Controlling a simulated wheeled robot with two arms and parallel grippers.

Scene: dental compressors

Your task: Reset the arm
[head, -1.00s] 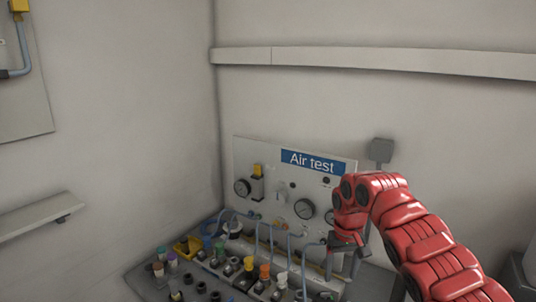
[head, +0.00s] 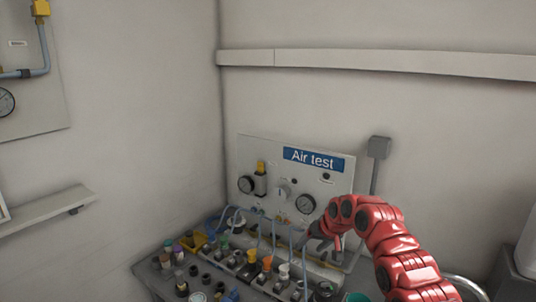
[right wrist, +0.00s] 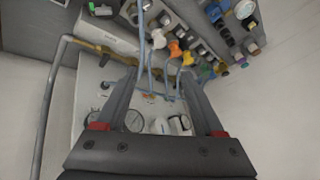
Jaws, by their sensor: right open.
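My right arm (head: 392,245) is red and comes in from the lower right in the head view. Its gripper (head: 325,245) hangs in front of the lower right part of the Air test panel (head: 270,148), partly hidden by the arm. In the right wrist view the two dark fingers (right wrist: 160,100) are spread wide, with nothing held between them. The panel gauges and blue hoses show behind and between the fingers; I cannot tell whether a finger touches a hose. My left gripper is not in view.
Below the panel, a grey bench (head: 150,272) carries several fittings with coloured caps, including an orange one (head: 267,263). Blue hoses (head: 259,232) loop over it. A grey box with a conduit (head: 379,147) is on the wall at right.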

